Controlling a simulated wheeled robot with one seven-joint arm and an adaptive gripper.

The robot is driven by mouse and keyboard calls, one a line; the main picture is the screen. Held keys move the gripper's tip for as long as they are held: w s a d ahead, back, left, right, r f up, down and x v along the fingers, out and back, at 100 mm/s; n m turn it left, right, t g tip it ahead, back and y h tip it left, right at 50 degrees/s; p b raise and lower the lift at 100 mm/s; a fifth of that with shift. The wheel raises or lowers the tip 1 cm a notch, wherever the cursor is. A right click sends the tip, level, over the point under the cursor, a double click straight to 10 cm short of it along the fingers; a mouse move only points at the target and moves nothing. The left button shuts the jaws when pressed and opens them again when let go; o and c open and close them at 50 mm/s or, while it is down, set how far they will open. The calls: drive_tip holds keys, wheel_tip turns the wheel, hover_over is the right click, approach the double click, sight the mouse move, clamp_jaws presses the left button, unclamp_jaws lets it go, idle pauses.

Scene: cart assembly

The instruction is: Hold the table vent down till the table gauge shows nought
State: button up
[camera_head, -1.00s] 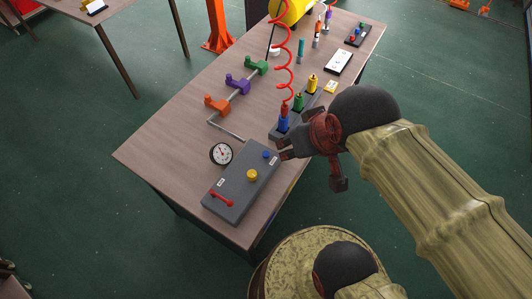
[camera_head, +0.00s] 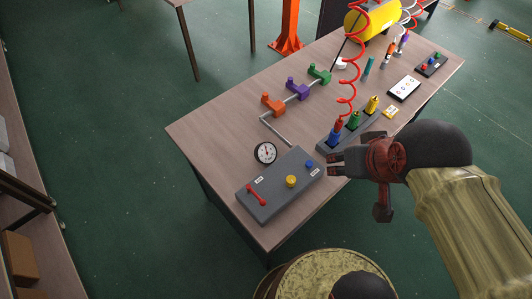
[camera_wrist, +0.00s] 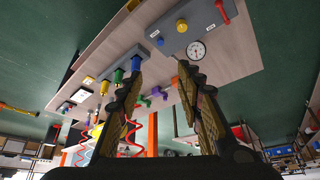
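A grey control box (camera_head: 270,208) lies at the table's near end, with a blue button (camera_head: 309,164), a yellow button (camera_head: 291,181) and a red lever (camera_head: 256,194). I cannot tell which is the vent. The round white gauge (camera_head: 265,153) stands just beyond the box; its needle is too small to read. My gripper (camera_head: 332,164) is beside the box's blue-button end, apparently above the table. In the wrist view, my gripper (camera_wrist: 160,72) is open and empty, fingers apart. The gauge (camera_wrist: 196,50), yellow button (camera_wrist: 182,26) and blue button (camera_wrist: 160,42) show beyond the fingertips.
A grey block (camera_head: 350,130) with blue, green and yellow fittings is close to my gripper. A red coiled hose (camera_head: 345,90) rises from it. A pipe with orange (camera_head: 273,104), purple (camera_head: 298,88) and green (camera_head: 319,74) valves crosses the table. The left table corner is bare.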

clamp_jaws()
idle(1.5)
